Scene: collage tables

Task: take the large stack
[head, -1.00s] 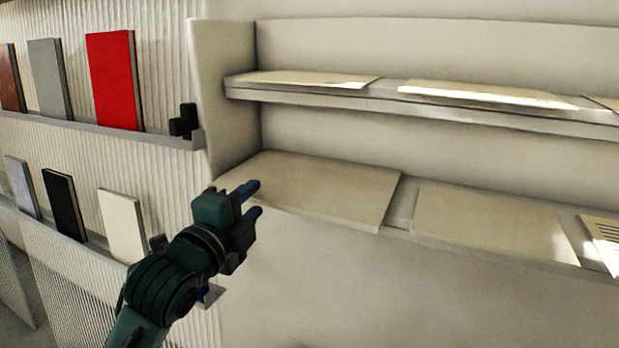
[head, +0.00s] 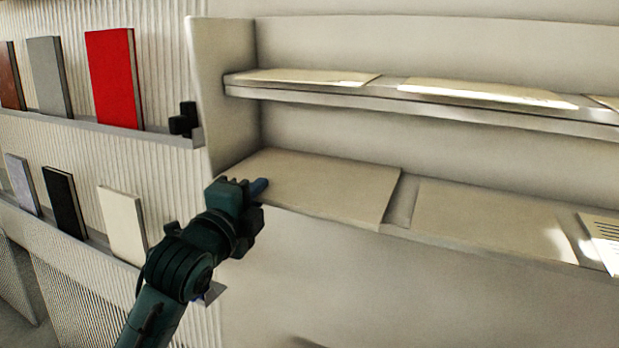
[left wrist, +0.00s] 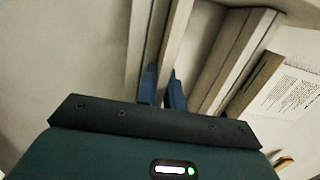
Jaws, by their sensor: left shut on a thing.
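The large stack (head: 325,185) is a wide, flat, pale beige stack of sheets lying at the left end of the lower shelf. My left gripper (head: 258,190) is at its front left edge, shut on it. In the left wrist view the blue fingertips (left wrist: 162,88) stand on either side of the edge of the stack (left wrist: 177,35). The far finger is partly hidden in the head view. My right gripper is not in view.
A second beige stack (head: 485,218) lies to the right on the lower shelf, past a narrow gap, with a printed sheet (head: 603,238) beyond. The upper shelf (head: 300,97) holds thin sheets above. Books, one red (head: 114,80), stand on ledges at the left.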

